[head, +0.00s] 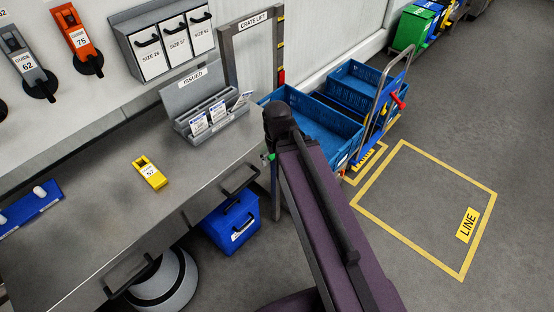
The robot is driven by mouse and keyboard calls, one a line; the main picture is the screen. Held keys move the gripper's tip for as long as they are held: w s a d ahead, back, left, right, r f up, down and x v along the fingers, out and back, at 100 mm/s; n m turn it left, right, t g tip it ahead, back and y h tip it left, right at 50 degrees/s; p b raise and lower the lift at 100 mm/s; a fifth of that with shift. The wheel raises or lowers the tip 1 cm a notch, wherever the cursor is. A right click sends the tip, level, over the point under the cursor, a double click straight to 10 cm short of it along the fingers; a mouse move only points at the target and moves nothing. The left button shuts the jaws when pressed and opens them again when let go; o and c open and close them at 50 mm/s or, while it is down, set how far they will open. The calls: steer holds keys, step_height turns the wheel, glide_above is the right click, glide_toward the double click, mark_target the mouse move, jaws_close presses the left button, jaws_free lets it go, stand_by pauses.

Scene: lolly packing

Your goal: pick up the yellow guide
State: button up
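The yellow guide (149,173) lies flat on the steel bench (107,201), near the middle of its top. It has a white label that seems to read 57 and a dark end at its upper left. It is fully in view and nothing touches it. My arm reaches up through the middle of the head view, to the right of the bench and apart from the guide. My gripper's fingers cannot be made out, so I cannot tell whether it is open or shut.
An orange guide (77,38) and a grey guide (30,65) hang on the wall. The issued box (205,103) holds cards at the bench's back. A blue tray (30,203) lies at left. Blue crates (325,128) and a trolley stand behind my arm. Floor at right is clear.

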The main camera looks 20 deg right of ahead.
steer(key=shift+f+b, duration=0.3)
steer(key=shift+w+a, duration=0.1)
stand_by(0.3)
steer(key=w+a+r+n+p, duration=0.1)
steer(key=w+a+n, duration=0.1)
steer(key=w+a, duration=0.65)
steer(key=w+a+r+n+p, duration=0.1)
steer(key=w+a, duration=0.4)
steer(key=a, duration=0.6)
steer(key=w+a+n, duration=0.1)
steer(key=w+a, duration=0.1)
steer(key=a, duration=1)
steer(key=w+a+r+n+p, duration=0.1)
steer(key=w+a+n, duration=0.1)
steer(key=a, duration=0.9)
steer(key=shift+a+r, duration=0.2)
steer(key=shift+a, duration=0.15)
steer(key=shift+f, duration=0.15)
